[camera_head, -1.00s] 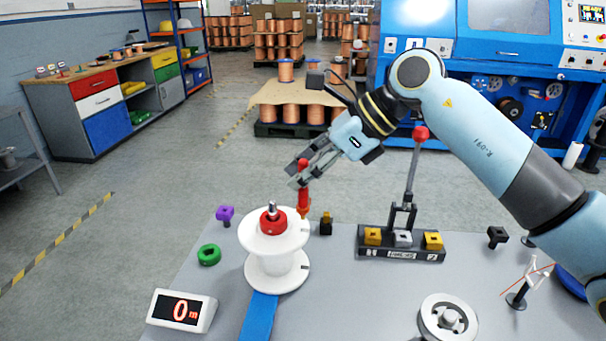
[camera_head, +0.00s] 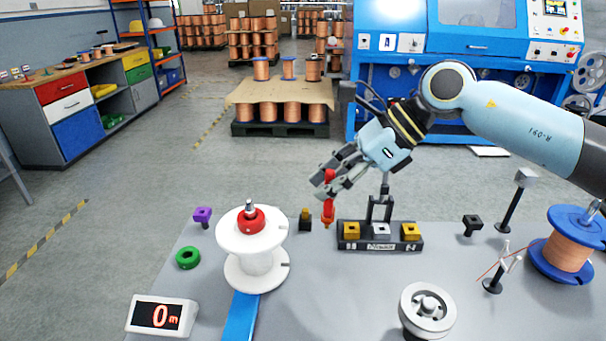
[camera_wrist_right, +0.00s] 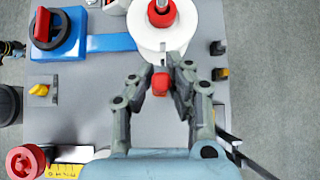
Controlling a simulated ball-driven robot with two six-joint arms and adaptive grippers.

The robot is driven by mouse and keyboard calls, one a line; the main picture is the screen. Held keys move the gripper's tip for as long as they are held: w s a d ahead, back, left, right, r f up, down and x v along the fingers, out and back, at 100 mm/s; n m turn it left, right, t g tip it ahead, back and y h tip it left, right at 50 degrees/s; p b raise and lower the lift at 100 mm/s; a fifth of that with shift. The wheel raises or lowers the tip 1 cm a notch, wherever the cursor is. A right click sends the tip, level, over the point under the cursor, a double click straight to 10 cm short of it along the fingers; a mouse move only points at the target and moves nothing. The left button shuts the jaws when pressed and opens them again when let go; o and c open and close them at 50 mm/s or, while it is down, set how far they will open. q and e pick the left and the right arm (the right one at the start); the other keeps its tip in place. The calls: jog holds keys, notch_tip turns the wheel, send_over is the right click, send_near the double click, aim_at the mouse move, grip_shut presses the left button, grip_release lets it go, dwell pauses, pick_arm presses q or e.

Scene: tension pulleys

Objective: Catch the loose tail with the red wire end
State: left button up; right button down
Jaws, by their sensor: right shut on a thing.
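My right gripper (camera_head: 330,182) is shut on a red tool (camera_head: 328,205), apparently the red wire end, which hangs down with its narrow tip lowest. The red piece also shows between the fingers in the right wrist view (camera_wrist_right: 160,84). It is above the table, right of the white spool (camera_head: 252,262). A thin reddish strand (camera_head: 488,273), perhaps the loose tail, crosses a small white pronged guide (camera_head: 503,262) at the right. That guide stands beside the copper wire spool (camera_head: 568,252), well right of the gripper. My left gripper is not in view.
A black block holder (camera_head: 380,245) with yellow and grey blocks stands behind the table middle. A grey pulley (camera_head: 427,308) is at front.

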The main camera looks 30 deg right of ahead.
jog(key=s+d+f+p, duration=0.3)
jog(key=s+d+p, duration=0.3)
jog(key=s+d, duration=0.3)
jog(key=s+d+f+p, duration=0.4)
jog(key=s+d+p, duration=0.2)
jog(key=s+d, duration=0.4)
jog(key=shift+s+d, duration=0.3)
jog(key=shift+d, duration=1.4)
notch_tip(320, 180, down, 4)
jog(key=b, duration=0.3)
jog(key=shift+f, duration=0.15)
jog(key=shift+a, duration=0.1)
